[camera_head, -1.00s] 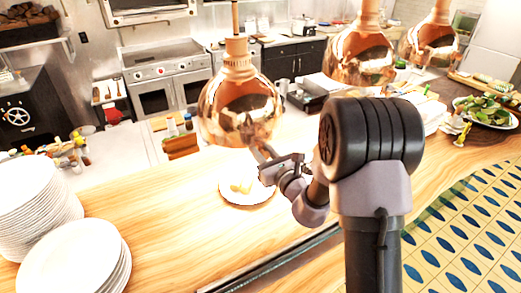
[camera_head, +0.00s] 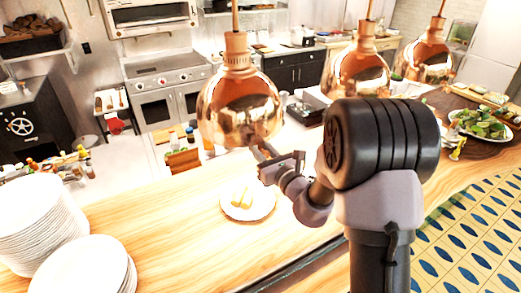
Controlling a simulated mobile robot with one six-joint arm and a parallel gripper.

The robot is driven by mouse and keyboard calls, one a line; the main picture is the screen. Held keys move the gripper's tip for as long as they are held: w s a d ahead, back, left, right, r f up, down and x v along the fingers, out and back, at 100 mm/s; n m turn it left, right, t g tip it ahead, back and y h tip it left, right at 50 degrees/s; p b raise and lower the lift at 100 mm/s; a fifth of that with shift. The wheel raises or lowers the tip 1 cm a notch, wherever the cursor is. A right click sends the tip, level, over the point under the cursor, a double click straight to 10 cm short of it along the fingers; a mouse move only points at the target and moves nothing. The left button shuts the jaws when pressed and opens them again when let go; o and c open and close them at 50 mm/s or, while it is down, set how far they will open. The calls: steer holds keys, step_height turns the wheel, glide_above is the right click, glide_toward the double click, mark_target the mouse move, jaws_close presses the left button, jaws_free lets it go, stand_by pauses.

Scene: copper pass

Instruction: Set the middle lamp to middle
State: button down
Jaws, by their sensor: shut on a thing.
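Three copper dome lamps hang over the wooden counter (camera_head: 180,235). The nearest lamp (camera_head: 240,105) is at the left, a second lamp (camera_head: 356,76) hangs in the centre of the row, and a third lamp (camera_head: 428,60) hangs farther right. My gripper (camera_head: 259,150) is at the lower rim of the nearest lamp and is shut on it. The fingertips are small and partly hidden against the rim. The second lamp's lower part is hidden behind my arm. I cannot tell whether more lamps hang outside the picture.
A plate with yellow food (camera_head: 244,213) lies on the counter below the nearest lamp. Stacked white plates (camera_head: 85,272) stand at the front left. A green salad plate (camera_head: 480,129) is at the right. The counter between the plate stacks and the food is clear.

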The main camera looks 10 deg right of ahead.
steer(key=c, duration=1.2)
jaws_free()
steer(key=shift+c, duration=0.2)
steer(key=b+v, duration=1.4)
steer(key=v, duration=0.3)
steer(key=shift+s, duration=0.15)
